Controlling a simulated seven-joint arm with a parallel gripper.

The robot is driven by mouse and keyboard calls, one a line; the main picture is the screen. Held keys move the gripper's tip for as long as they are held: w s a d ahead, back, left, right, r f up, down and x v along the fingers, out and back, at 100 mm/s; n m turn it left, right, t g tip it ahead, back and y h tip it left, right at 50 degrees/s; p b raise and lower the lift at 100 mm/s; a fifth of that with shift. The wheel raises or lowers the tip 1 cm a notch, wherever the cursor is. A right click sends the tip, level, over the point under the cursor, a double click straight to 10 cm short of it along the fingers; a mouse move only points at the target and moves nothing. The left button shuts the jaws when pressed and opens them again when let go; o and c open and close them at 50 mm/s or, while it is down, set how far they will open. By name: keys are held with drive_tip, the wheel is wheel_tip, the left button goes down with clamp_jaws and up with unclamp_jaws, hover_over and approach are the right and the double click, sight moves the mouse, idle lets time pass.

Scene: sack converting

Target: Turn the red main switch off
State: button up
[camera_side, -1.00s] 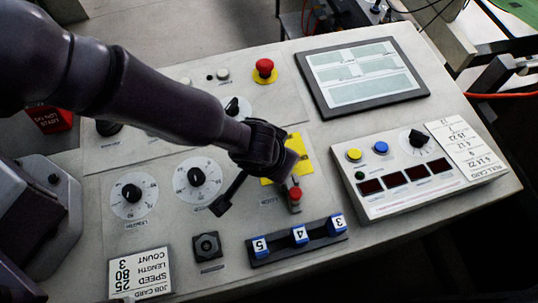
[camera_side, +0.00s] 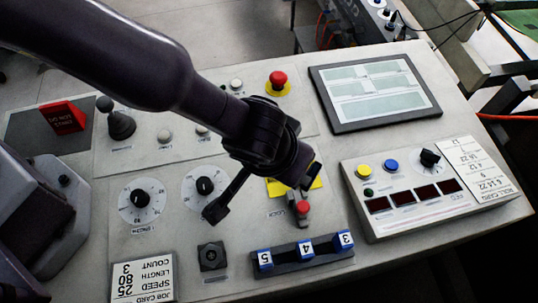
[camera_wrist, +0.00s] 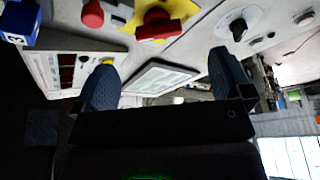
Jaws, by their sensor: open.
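The main switch is a red handle (camera_wrist: 158,30) on a yellow plate (camera_wrist: 172,9) at the top of the wrist view. In the side view, part of the yellow plate (camera_side: 275,187) shows, but my gripper hides the red handle. My gripper (camera_side: 264,192) hangs over the console at the plate, fingers spread wide and nothing between them. In the wrist view my gripper (camera_wrist: 162,62) is also open, with the switch beyond the fingertips, apart from them. The handle's exact setting is hard to tell.
A red-tipped lever (camera_side: 303,208) stands close in front of the plate. A rack with numbered blue blocks (camera_side: 300,250) is at the front. A red mushroom button (camera_side: 278,78) and a screen (camera_side: 375,92) lie behind.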

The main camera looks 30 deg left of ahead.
drive_tip(key=s+r, duration=0.2)
drive_tip(key=r, duration=0.1)
drive_tip(key=shift+s+a+r, duration=0.1)
drive_tip(key=shift+s+r, duration=0.05)
drive_tip(key=shift+s, duration=0.1)
drive_tip(key=shift+m, duration=0.3)
drive_tip(key=s+a+r, duration=0.2)
drive_tip(key=a+r, duration=0.5)
drive_tip(key=a, duration=0.4)
drive_tip(key=s+a+r+t, duration=0.1)
drive_tip(key=s+a+r, duration=0.2)
drive_tip(key=a+r, duration=0.4)
drive_tip(key=s+a+r, duration=0.3)
drive_tip(key=a+r, duration=0.5)
drive_tip(key=a, duration=0.8)
drive_tip(key=shift+a, duration=0.35)
